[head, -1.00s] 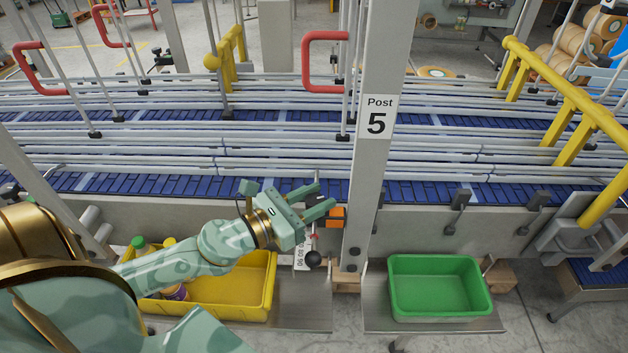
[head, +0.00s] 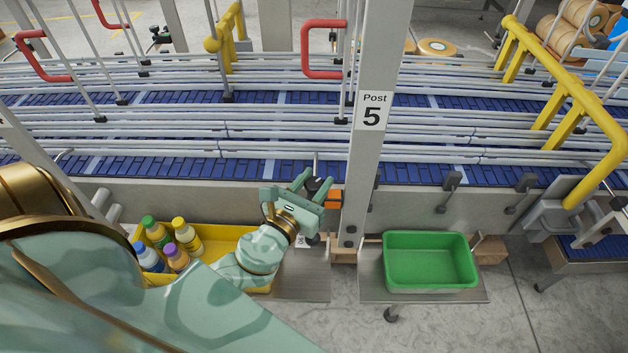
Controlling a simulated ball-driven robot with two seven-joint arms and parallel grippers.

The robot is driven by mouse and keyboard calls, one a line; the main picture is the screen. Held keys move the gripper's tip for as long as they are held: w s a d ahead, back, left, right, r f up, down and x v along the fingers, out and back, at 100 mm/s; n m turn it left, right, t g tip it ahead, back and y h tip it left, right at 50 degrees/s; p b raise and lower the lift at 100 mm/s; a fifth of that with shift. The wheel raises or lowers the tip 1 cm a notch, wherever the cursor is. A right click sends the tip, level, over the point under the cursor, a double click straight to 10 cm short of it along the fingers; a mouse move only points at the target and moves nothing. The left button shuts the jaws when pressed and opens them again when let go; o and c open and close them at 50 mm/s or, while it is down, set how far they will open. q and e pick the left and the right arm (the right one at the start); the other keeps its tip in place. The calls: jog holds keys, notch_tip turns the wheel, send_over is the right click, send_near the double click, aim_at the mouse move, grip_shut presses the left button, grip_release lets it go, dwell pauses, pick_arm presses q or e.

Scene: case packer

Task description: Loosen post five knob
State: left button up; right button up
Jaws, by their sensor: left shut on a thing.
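The post five column (head: 374,165), a grey upright with a white "Post 5" label (head: 372,110), stands right of centre in the head view. My left gripper (head: 316,185) is at the conveyor's near side, just left of the post. Its fingers are shut on a black knob (head: 318,187), which is partly hidden between them. An orange block (head: 334,199) sits just right of the fingers, beside the post. A sliver of a white scale plate (head: 301,241) shows below the gripper; the rest is hidden. My right gripper is not in view.
A yellow bin (head: 222,232) with several capped bottles (head: 176,256) sits left of my gripper, partly behind my arm. A green bin (head: 430,283), empty, sits right of the post. Guide rails and a blue-slatted conveyor (head: 427,174) run behind. A yellow rail (head: 575,90) stands right.

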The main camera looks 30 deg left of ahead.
pick_arm(q)
jog(key=o, duration=1)
jog(key=s+b, duration=0.7)
jog(key=s, duration=0.9)
jog(key=shift+s+d, duration=0.15)
jog(key=shift+d, duration=0.3)
